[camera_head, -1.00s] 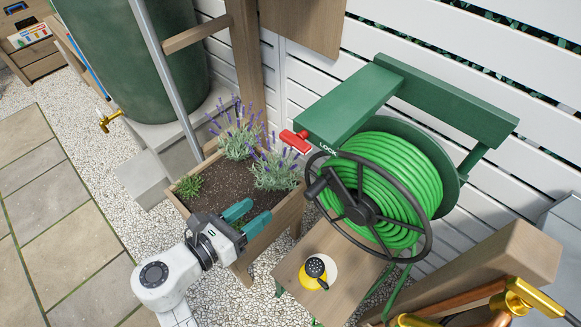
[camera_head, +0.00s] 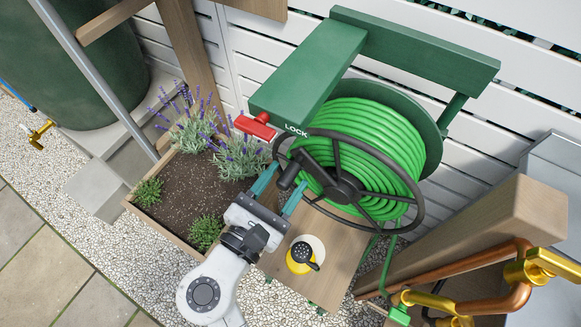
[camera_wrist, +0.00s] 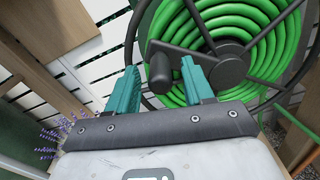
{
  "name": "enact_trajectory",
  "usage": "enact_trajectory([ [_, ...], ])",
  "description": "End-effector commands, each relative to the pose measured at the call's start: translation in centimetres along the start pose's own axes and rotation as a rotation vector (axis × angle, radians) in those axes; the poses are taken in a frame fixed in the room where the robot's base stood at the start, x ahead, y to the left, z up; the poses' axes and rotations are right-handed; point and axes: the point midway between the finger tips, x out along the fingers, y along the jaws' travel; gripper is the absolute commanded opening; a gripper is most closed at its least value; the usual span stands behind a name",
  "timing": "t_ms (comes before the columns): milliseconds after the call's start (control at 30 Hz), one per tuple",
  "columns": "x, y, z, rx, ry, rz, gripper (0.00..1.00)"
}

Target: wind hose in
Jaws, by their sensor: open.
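The green hose (camera_head: 372,140) lies wound in several coils on its reel. The reel's dark hand wheel (camera_head: 345,185) faces me, with a black crank handle (camera_head: 291,171) at its left rim. A red lever (camera_head: 256,126) sits beside the word LOCK on the green housing (camera_head: 310,75). My gripper (camera_head: 280,190) is open and empty, its teal fingers pointing at the crank handle. In the wrist view the handle (camera_wrist: 160,68) shows between and just beyond the fingertips of my gripper (camera_wrist: 160,82). Whether either finger touches it I cannot tell.
A planter (camera_head: 170,222) with lavender stands left of the reel. A yellow shaker (camera_head: 301,257) sits on the wooden shelf (camera_head: 328,275) below the wheel. A wooden post (camera_head: 480,235) with copper pipe (camera_head: 480,270) and brass fittings stands at the right. Gravel lies in front.

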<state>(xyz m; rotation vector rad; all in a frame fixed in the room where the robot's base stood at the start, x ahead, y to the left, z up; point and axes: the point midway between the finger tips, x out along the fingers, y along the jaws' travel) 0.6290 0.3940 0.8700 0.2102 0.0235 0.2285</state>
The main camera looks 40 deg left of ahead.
Motion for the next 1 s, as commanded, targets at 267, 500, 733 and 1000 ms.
enact_trajectory([
  [267, 2.8, 0.0, 0.0, 0.000, 0.001, 0.001, 0.52],
  [500, 3.1, 0.0, -0.1, 0.000, 0.002, 0.000, 0.52],
  [733, 3.0, 0.0, 0.0, 0.000, 0.001, 0.000, 0.38],
  [1000, 3.0, 0.0, 0.0, 0.000, 0.001, 0.001, 0.12],
])
